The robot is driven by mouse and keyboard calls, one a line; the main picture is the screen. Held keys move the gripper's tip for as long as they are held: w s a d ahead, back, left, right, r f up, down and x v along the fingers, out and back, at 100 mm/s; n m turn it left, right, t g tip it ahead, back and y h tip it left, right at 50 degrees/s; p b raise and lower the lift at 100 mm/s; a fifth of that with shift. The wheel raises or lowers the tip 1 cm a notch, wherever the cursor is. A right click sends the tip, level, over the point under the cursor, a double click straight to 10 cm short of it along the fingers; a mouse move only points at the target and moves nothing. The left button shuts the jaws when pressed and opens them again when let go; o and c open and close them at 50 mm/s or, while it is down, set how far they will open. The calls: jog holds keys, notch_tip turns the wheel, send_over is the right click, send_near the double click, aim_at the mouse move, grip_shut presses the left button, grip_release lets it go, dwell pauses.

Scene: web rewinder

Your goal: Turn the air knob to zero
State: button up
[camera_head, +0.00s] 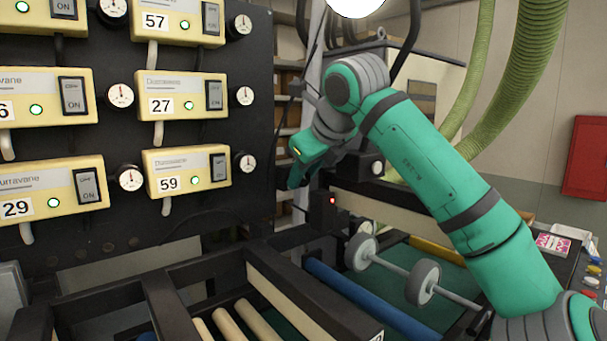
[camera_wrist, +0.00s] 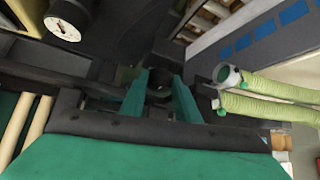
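My gripper (camera_wrist: 160,82) is at the end of my green arm. In the wrist view its two green fingers are apart, with a gap between them. A dark round shape (camera_wrist: 159,94) shows in that gap; I cannot tell whether it is the air knob or whether a finger touches it. In the head view my gripper (camera_head: 298,170) is beside the right edge of the black gauge panel, above a small black box with a red light (camera_head: 323,211). No knob marked as air can be made out in either view.
The black panel (camera_head: 262,60) carries several cream Durravane units (camera_head: 185,170) and dial gauges (camera_head: 245,162). Below are machine rails, a blue roller (camera_head: 365,298) and grey wheels (camera_head: 422,283). Green hoses (camera_head: 520,75) hang at right. A gauge (camera_wrist: 66,28) is at upper left in the wrist view.

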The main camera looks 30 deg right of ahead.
jog(key=c, duration=0.3)
jog(key=shift+s+a+f+n+t+h, duration=0.1)
jog(key=shift+a+f+n+t+h, duration=0.15)
jog(key=shift+n+t+h, duration=0.95)
jog(key=shift+w+a+f+n+t+h, duration=0.15)
jog(key=shift+f+n+t+h, duration=0.3)
jog(key=shift+n+h, duration=1.35)
jog(key=shift+s+a+f+n+t+h, duration=0.2)
jog(key=shift+n+t+h, duration=0.85)
jog(key=shift+h, duration=0.75)
jog(key=o, duration=1)
jog(key=shift+r, duration=0.1)
